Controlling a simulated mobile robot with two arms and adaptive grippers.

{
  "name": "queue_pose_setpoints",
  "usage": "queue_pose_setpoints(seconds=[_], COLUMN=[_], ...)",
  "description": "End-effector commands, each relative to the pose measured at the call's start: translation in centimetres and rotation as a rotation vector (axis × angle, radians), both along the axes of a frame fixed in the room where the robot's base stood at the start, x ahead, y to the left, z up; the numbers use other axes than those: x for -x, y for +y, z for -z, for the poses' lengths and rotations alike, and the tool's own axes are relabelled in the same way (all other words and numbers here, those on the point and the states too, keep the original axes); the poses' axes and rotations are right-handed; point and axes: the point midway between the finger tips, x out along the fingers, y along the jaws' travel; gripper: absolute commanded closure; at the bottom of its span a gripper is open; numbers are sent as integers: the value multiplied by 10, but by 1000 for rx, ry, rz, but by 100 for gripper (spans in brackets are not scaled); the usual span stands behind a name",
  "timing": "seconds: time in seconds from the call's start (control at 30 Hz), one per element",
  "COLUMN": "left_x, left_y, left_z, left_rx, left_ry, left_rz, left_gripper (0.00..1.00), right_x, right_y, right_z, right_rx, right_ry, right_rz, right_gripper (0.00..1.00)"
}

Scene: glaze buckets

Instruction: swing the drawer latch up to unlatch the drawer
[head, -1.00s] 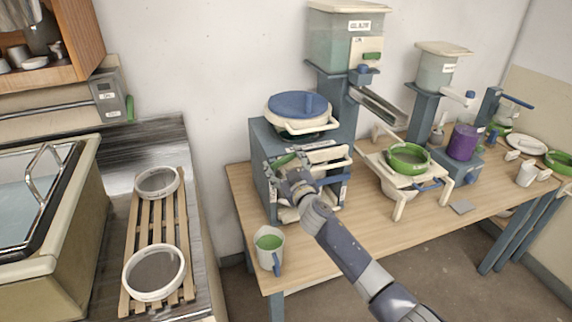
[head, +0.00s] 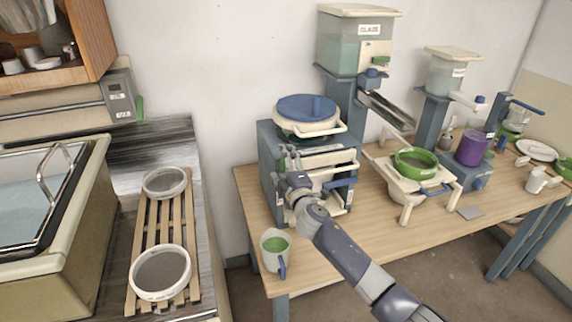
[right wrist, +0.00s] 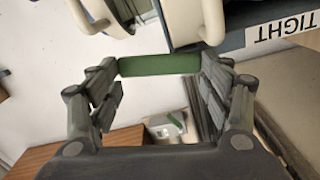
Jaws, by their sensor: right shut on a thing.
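The drawer unit (head: 268,160) is a blue-grey frame with cream drawer fronts, at the left end of the wooden table. My right gripper (head: 284,174) is at its front left side and hides the latch in the head view. In the right wrist view a green bar, the drawer latch's handle (right wrist: 160,65), lies level between the two fingers of my right gripper (right wrist: 160,85). The fingers are shut on it. The latch's pivot is not clear to see. My left gripper is not in view.
A blue-lidded bucket (head: 290,121) sits on top of the unit. A green-rimmed sieve on a stand (head: 398,172) is to the right. A label reading TIGHT (right wrist: 280,30) shows near the fingers.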

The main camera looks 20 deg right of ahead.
Motion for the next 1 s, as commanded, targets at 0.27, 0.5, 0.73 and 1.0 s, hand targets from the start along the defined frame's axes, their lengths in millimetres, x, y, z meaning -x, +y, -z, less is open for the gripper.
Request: queue_pose_setpoints(seconds=[0.27,0.5,0.73,1.0], left_x=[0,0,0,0], left_y=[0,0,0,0], left_z=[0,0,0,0], left_rx=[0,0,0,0], left_ry=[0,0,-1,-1], left_rz=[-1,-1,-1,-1], left_gripper=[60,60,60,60], right_x=[0,0,0,0], right_y=[6,8,8,8], right_z=[2,3,3,3], right_rx=[168,237,257,259], right_ry=[-5,-6,-7,-7], right_rz=[0,0,0,0], right_gripper=[71,71,71,71])
